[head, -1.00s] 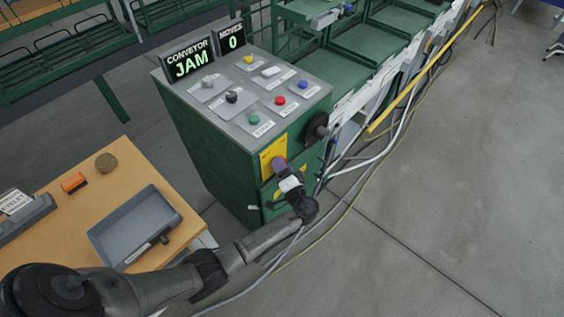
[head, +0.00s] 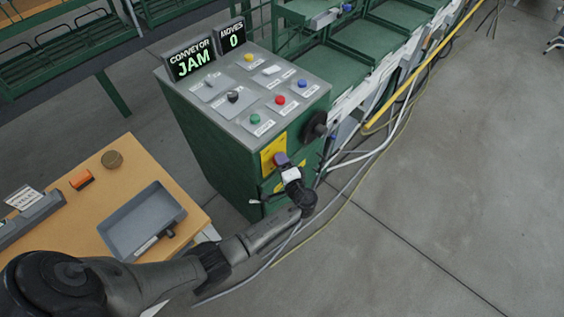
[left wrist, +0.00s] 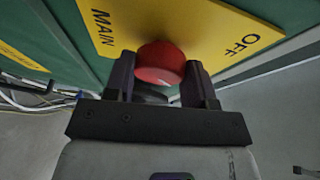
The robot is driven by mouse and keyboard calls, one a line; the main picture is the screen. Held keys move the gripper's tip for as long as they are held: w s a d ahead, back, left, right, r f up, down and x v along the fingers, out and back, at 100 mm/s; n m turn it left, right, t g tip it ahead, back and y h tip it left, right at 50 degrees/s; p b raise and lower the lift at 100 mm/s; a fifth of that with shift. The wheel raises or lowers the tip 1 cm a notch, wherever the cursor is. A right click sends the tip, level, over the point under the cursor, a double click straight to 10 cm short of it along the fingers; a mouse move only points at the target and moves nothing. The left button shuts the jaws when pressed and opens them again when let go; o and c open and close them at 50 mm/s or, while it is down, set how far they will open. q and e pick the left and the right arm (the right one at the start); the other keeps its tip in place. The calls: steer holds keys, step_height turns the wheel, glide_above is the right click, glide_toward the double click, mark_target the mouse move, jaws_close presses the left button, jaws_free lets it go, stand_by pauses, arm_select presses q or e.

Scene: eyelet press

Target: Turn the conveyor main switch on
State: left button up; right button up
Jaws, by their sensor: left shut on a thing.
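The conveyor main switch is a red round knob (left wrist: 160,62) on a yellow plate (left wrist: 195,25), seen in the left wrist view. The plate carries the words MAIN and OFF. My left gripper (left wrist: 158,76) has one dark finger on each side of the knob and is shut on it. In the head view the yellow plate (head: 267,155) is on the front of the green console (head: 211,140), and my left gripper (head: 283,162) is against it, mostly hiding the knob. The display (head: 190,61) reads CONVEYOR JAM. My right gripper is not in view.
The console top has several buttons, including a green one (head: 255,118) and a red one (head: 280,99). A black round part (head: 314,125) sticks out at its right. A wooden table (head: 96,199) with a grey tray (head: 143,222) stands at left. Cables lie on the floor at right.

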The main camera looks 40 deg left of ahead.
arm_select(q)
steer(key=o, duration=0.9)
steer(key=v, duration=1.4)
steer(key=shift+w, duration=0.1)
